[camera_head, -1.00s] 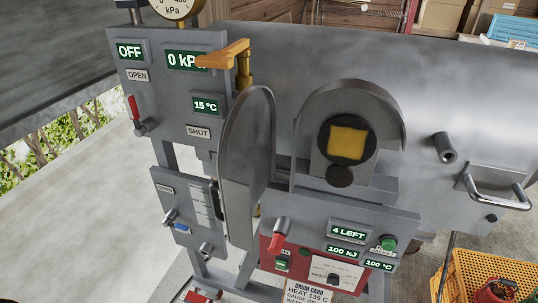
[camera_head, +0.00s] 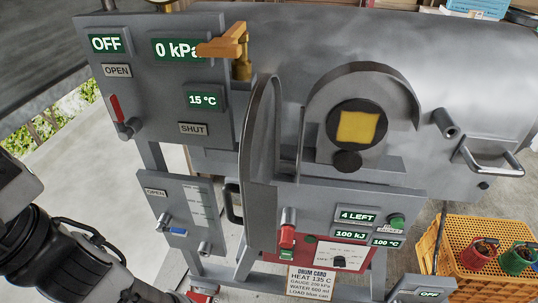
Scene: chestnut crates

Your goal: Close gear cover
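The gear cover (camera_head: 262,165) is a grey metal plate with a rounded top. It stands open, swung out toward me to the left of the gear housing, seen nearly edge-on. A dark handle (camera_head: 233,205) shows at its left side. The arched housing (camera_head: 318,110) is uncovered and shows a dark round gear with a yellow square centre (camera_head: 358,128) and a smaller dark gear (camera_head: 347,161) below. My arm comes in at the lower left, apart from the cover. Its dark end runs to the bottom edge; no fingertips can be made out.
A grey panel (camera_head: 150,100) with a red lever and an orange valve handle (camera_head: 225,45) stand left of the cover. Below is a control box (camera_head: 320,205) with a red-handled lever. A bar handle (camera_head: 490,160) and yellow crate (camera_head: 460,265) are at right.

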